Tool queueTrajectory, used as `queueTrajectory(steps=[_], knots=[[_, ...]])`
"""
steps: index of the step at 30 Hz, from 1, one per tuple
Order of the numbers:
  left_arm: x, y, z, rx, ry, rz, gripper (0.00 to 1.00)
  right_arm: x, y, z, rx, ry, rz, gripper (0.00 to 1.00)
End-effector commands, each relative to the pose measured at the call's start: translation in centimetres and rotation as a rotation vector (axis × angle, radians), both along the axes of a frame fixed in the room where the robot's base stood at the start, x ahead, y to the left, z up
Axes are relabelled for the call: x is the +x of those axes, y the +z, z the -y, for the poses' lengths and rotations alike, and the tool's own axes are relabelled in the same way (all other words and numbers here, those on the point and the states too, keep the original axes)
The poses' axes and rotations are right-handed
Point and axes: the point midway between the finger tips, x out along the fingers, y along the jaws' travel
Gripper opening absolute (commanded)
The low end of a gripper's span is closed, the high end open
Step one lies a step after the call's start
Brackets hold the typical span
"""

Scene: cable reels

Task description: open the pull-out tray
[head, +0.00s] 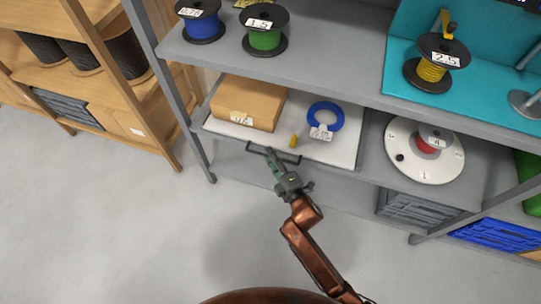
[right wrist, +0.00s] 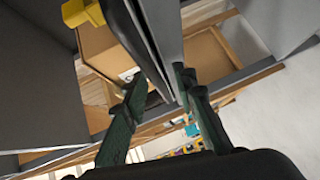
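The pull-out tray (head: 342,152) is a white board on the middle shelf, with a dark bar handle (head: 287,160) at its front. Its front edge lies roughly along the shelf front; how far out it is, I cannot tell. My right gripper (head: 269,153) is at the left part of the handle. In the right wrist view my right gripper (right wrist: 158,85) has its two dark green fingers apart, with a dark bar (right wrist: 148,45) running between them. Whether the fingers touch the bar is unclear. My left gripper is not in view.
On the tray are a cardboard box (head: 247,103), a blue cable coil (head: 326,114) and a small yellow piece (head: 293,140). A white turntable (head: 424,163) stands to the right. Cable reels (head: 263,33) stand on the shelf above. The floor (head: 120,210) before the rack is clear.

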Motion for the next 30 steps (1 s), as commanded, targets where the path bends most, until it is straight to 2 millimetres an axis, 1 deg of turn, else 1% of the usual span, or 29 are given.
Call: queueTrajectory(steps=[10,21,30], knots=[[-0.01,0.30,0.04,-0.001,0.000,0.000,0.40,0.16,-0.02,-0.10,0.000,0.000,0.000,0.25],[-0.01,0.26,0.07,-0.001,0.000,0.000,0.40,0.14,-0.04,-0.09,0.000,0.000,-0.001,0.00],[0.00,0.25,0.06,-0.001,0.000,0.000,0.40,0.14,-0.07,-0.09,0.000,0.000,-0.001,0.00]])
